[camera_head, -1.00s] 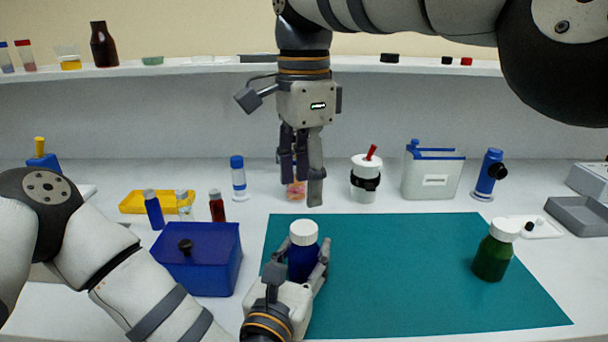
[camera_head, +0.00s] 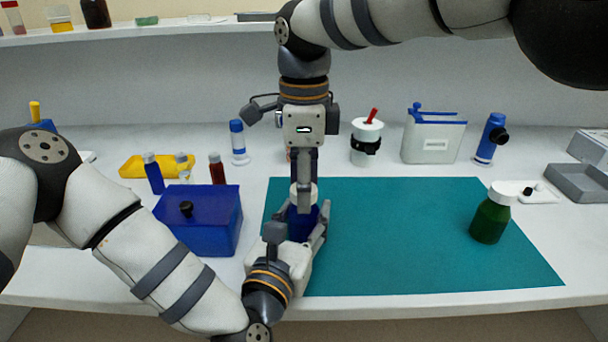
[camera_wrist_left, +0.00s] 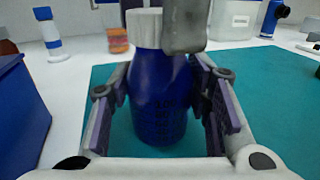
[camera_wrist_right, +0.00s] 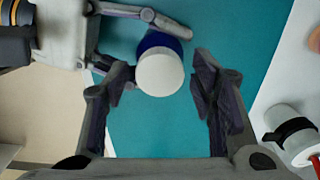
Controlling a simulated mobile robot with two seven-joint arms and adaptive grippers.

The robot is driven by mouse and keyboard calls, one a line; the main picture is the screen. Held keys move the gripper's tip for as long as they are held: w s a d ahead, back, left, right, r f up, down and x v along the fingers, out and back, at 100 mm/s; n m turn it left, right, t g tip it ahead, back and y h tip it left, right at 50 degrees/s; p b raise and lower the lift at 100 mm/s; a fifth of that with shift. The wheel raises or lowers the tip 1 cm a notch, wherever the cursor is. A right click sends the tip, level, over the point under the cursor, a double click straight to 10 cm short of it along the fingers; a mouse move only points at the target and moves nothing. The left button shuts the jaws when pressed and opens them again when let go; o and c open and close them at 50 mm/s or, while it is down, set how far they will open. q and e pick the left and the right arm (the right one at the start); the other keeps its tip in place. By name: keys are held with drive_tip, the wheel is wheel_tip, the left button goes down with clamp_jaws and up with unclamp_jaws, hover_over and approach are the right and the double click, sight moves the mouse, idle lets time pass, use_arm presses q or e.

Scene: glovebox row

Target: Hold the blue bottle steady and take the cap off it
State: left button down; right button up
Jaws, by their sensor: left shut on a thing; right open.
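The blue bottle (camera_head: 302,222) stands upright on the left part of the teal mat (camera_head: 430,240). Its white cap (camera_wrist_right: 160,72) is on it. My left gripper (camera_wrist_left: 165,110) is shut on the bottle's body, one finger on each side. My right gripper (camera_wrist_right: 165,85) points down from above and is open. In the right wrist view the cap lies between its fingers, nearer the left one, with a clear gap to the right one. In the head view the right fingers partly hide the cap (camera_head: 300,192). In the left wrist view a right finger covers part of the cap (camera_wrist_left: 145,27).
A blue box (camera_head: 200,220) with a black knob stands left of the mat. A green bottle (camera_head: 491,215) with a white cap stands on the mat's right part. Small vials, a white cup (camera_head: 366,140) and a grey tray (camera_head: 580,183) stand around. The mat's middle is clear.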

drive_tip(key=c, duration=1.2)
drive_tip(key=n, duration=0.3)
drive_tip(key=shift+n, duration=0.4)
drive_tip(key=n, duration=0.6)
drive_tip(key=shift+n, duration=0.3)
drive_tip(key=n, duration=1)
drive_tip(key=shift+r+n, duration=0.1)
drive_tip(key=shift+n, duration=0.3)
drive_tip(key=n, duration=2.2)
drive_tip(key=shift+r, duration=0.15)
